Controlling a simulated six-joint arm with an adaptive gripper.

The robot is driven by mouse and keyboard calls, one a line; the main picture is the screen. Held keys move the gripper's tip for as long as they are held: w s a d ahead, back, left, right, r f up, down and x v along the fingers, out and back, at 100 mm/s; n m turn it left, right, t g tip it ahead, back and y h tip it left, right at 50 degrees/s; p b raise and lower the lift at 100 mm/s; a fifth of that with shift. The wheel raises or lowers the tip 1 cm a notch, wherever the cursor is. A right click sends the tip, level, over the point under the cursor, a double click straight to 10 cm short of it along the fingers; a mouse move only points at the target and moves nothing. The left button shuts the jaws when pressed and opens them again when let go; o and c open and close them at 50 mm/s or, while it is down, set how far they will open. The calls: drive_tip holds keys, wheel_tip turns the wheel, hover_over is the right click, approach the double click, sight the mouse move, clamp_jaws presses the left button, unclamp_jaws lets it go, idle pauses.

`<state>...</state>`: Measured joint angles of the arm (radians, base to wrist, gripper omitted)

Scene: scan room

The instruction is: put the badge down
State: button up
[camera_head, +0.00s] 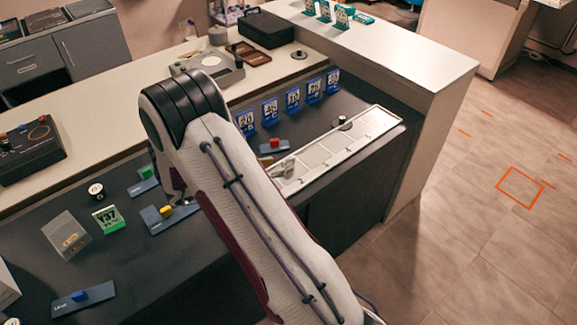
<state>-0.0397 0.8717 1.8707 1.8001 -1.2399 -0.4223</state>
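Several badges are in view, and I cannot tell which one the task means. A row of blue number badges (292,101) stands upright on the dark counter. A green badge marked Y37 (108,219) stands at the left, beside a clear box. More green badges (341,17) stand on the white ledge at the back. My arm crosses the middle of the view and bends over the dark counter. My gripper cannot be made out; the arm hides it. Whether it holds a badge cannot be seen.
A long pale tray with square sections (322,154) lies on the right of the counter. Blue bases with a yellow (166,212), a red (274,142) and a blue block (80,295) lie about.

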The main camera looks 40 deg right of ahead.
sight(284, 161)
drive_tip(key=shift+x, duration=1.3)
drive_tip(key=shift+w+d+f, duration=0.1)
drive_tip(key=shift+d+f, duration=0.05)
drive_tip(key=shift+d, duration=0.45)
drive_tip(key=shift+w+d+f, duration=0.1)
drive_tip(key=shift+d, duration=0.5)
drive_tip(key=shift+w+d+f, duration=0.15)
drive_tip(key=shift+d, duration=0.45)
drive_tip(key=shift+x, duration=0.85)
drive_tip(key=shift+c, duration=0.3)
clamp_jaws()
